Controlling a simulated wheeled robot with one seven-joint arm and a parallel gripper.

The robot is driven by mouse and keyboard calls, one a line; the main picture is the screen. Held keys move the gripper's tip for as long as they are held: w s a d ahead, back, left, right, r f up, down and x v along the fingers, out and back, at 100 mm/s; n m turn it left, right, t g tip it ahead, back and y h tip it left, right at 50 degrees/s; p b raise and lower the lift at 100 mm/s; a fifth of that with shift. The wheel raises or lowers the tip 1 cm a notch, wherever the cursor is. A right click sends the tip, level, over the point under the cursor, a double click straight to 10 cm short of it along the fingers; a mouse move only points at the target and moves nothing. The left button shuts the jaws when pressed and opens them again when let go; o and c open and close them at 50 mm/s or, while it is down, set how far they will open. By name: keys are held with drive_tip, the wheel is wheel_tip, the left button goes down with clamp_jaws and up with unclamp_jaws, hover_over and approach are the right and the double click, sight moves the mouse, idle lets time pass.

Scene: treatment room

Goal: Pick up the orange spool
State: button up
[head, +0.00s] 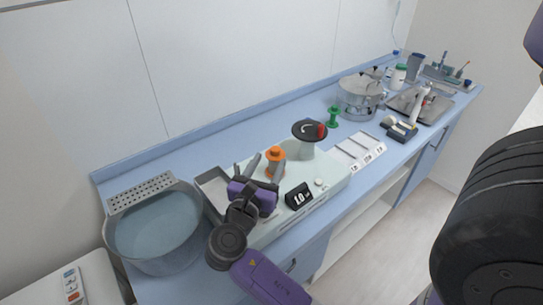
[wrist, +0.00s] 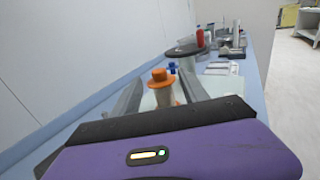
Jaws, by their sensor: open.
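The orange spool (head: 276,153) stands upright on the pale bench device (head: 318,178), near its left end. In the wrist view the spool (wrist: 159,76) shows its orange cap and a pale body below, between my two fingers. My gripper (head: 264,166) is open, its fingers reaching towards the spool; one finger partly covers it in the head view. In the wrist view the gripper (wrist: 162,92) has a finger on each side of the spool. I cannot tell whether either finger touches it. The spool's foot is mostly hidden.
The device carries a dark round plate (head: 310,129) with a red item and a black display (head: 298,196). A water basin (head: 155,233) is at left. A green spool (head: 333,117), metal pot (head: 360,97) and white panel (head: 358,151) lie farther right. The wall runs behind.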

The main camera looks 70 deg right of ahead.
drive_tip(key=d+p, duration=0.1)
drive_tip(key=d, duration=0.4)
drive_tip(key=d+p, duration=0.1)
drive_tip(key=d, duration=0.4)
drive_tip(key=shift+w+f, duration=0.15)
drive_tip(key=shift+w, duration=0.05)
drive_tip(key=shift+a, duration=0.1)
clamp_jaws()
